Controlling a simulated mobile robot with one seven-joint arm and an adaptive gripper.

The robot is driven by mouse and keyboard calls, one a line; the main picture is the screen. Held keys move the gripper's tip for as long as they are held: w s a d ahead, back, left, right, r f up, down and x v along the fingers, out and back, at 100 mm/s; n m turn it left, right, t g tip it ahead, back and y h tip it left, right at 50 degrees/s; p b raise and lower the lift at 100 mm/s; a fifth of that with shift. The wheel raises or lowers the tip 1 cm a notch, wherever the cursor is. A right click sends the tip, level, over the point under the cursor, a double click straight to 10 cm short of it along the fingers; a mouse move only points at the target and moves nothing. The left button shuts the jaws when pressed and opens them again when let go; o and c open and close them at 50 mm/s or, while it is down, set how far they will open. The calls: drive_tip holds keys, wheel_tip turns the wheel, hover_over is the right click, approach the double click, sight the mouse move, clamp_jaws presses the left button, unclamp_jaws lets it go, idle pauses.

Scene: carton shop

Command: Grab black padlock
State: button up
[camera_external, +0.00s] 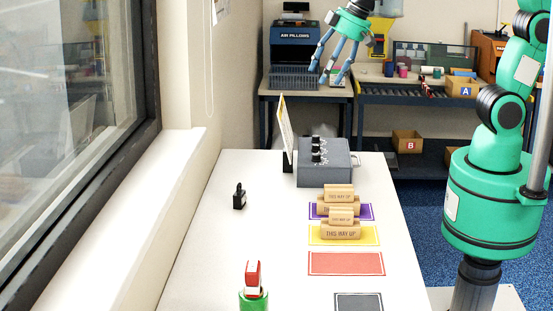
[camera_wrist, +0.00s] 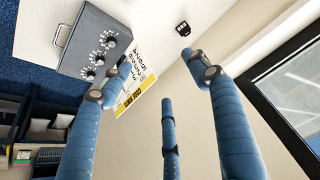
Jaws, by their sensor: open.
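The black padlock (camera_external: 239,199) stands on the white table, left of the coloured mats and near the window-side edge. In the wrist view the padlock (camera_wrist: 183,30) shows near the top, just beyond a blue fingertip, with nothing touching it. My gripper (camera_external: 326,78) is high up beyond the table's far end, well away from the padlock. Its blue fingers are spread open and empty; the wrist view also shows the open gripper (camera_wrist: 150,75).
A grey box with knobs (camera_external: 325,175) and an upright sign (camera_external: 286,135) stand at the table's far end. A green and red object (camera_external: 253,290) is at the front. The table around the padlock is clear.

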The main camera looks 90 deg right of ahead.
drive_tip(key=w+a+f+b, duration=0.1)
drive_tip(key=w+a+f, duration=0.2)
drive_tip(key=w+f, duration=0.6)
drive_tip(key=w+a+f+b, duration=0.1)
drive_tip(key=w+a+f, duration=0.2)
drive_tip(key=w+f, duration=0.6)
wheel_tip(320, 180, down, 5)
drive_tip(key=shift+w+a+r+m, duration=0.15)
drive_tip(key=shift+w+m, duration=0.25)
drive_tip(key=shift+g, duration=0.3)
drive_tip(key=b, duration=0.2)
hover_over(240, 193)
drive_tip(key=s, duration=0.2)
drive_tip(key=f, duration=0.8)
drive_tip(key=shift+s+a, duration=0.15)
drive_tip(key=shift+a, duration=0.05)
drive_tip(key=shift+b+x, duration=0.5)
drive_tip(key=shift+x, duration=2.05)
drive_tip(key=shift+d, duration=0.15)
